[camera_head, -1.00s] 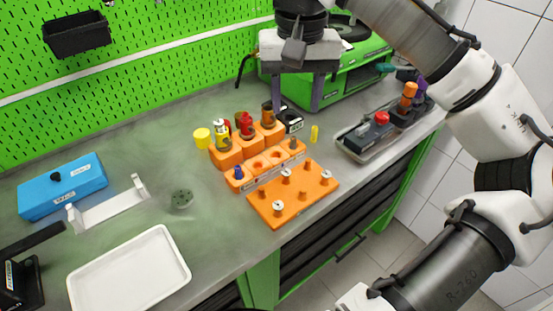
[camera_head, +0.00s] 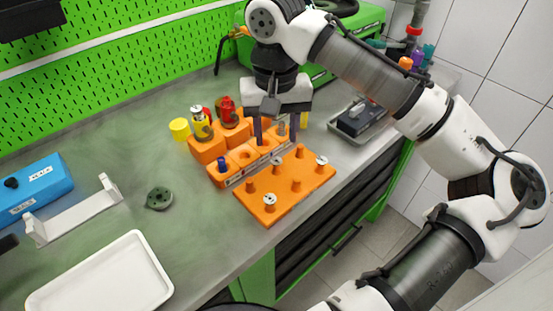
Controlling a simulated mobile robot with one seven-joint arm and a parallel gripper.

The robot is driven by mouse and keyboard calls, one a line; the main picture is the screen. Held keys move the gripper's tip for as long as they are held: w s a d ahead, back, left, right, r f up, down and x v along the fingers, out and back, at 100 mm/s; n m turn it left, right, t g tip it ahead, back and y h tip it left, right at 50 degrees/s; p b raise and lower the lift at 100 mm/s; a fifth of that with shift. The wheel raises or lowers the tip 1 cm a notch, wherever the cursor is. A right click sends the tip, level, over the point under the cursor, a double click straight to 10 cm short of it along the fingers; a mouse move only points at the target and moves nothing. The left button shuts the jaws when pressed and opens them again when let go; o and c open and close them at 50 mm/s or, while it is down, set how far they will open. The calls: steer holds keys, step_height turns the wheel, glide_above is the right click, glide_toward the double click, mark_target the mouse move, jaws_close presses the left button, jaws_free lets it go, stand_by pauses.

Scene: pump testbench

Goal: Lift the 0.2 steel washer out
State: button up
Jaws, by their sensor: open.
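An orange peg board (camera_head: 285,205) lies at the bench's front edge. Silvery washers sit on some of its pegs: a front washer (camera_head: 269,199), a right washer (camera_head: 321,160) and a back washer (camera_head: 277,160). I cannot read which is the 0.2 one. My gripper (camera_head: 276,138) points down, open, its two dark fingers apart over the right end of the orange rack (camera_head: 212,150), just behind the board. A small peg-like part shows between the fingers; I cannot tell whether they touch it. The gripper hides part of the rack.
Red and yellow bottles (camera_head: 228,112) stand in the rack, with a yellow cap (camera_head: 180,129) to their left. A white tray (camera_head: 100,280), a white bracket (camera_head: 75,215) and a blue box (camera_head: 35,190) are at left. A grey tray (camera_head: 365,120) is at right.

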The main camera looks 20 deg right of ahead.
mark_target(277, 160)
steer(key=shift+s+f+p, duration=0.1)
steer(key=shift+f+p, duration=0.35)
steer(key=shift+f, duration=2.15)
steer(key=shift+f, duration=0.25)
jaws_close()
